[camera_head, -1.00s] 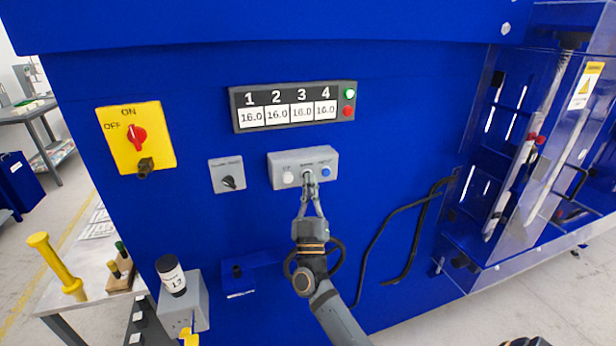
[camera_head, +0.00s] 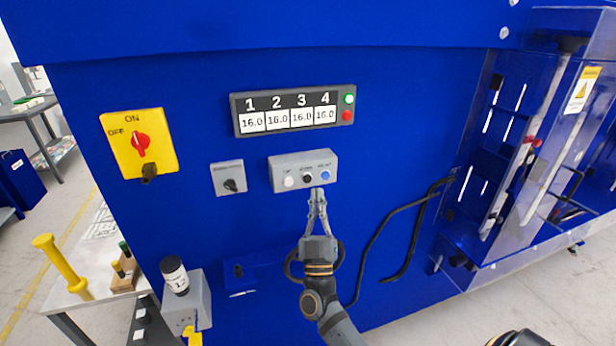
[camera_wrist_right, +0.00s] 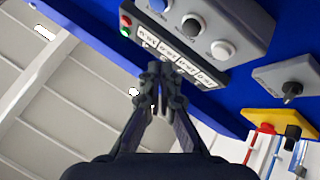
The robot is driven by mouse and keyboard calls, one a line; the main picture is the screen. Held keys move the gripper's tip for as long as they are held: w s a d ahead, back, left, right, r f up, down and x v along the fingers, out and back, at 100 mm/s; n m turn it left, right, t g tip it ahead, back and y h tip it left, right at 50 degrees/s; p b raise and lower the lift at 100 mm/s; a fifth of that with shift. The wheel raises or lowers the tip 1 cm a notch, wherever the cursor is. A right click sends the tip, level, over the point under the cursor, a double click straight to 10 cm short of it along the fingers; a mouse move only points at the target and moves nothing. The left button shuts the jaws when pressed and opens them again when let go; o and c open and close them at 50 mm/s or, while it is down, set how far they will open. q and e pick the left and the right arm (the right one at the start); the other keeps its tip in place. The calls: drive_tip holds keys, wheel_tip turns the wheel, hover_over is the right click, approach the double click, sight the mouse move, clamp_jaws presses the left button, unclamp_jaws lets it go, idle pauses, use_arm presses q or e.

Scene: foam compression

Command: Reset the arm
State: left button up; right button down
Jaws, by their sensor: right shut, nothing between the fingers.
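My right gripper (camera_head: 318,194) is shut and empty in the head view. Its fingertips are just below the grey button box (camera_head: 288,164) on the blue machine panel, near the blue button (camera_head: 326,174). The box also carries a white button (camera_head: 289,182) and a black button (camera_head: 307,179). In the right wrist view the shut fingers (camera_wrist_right: 157,75) show in front of the box (camera_wrist_right: 240,22) and the number display. I cannot tell whether a small gap separates the fingertips from the box. My left gripper is not in view.
A display (camera_head: 294,111) reads 16.0 four times over. A yellow switch plate (camera_head: 139,143) and a small grey knob box (camera_head: 229,178) are at the left. Black cables (camera_head: 407,235) hang at the right. A bench (camera_head: 85,275) with a yellow post stands lower left.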

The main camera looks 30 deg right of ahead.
drive_tip(key=shift+s+a, duration=0.15)
drive_tip(key=shift+s, duration=0.4)
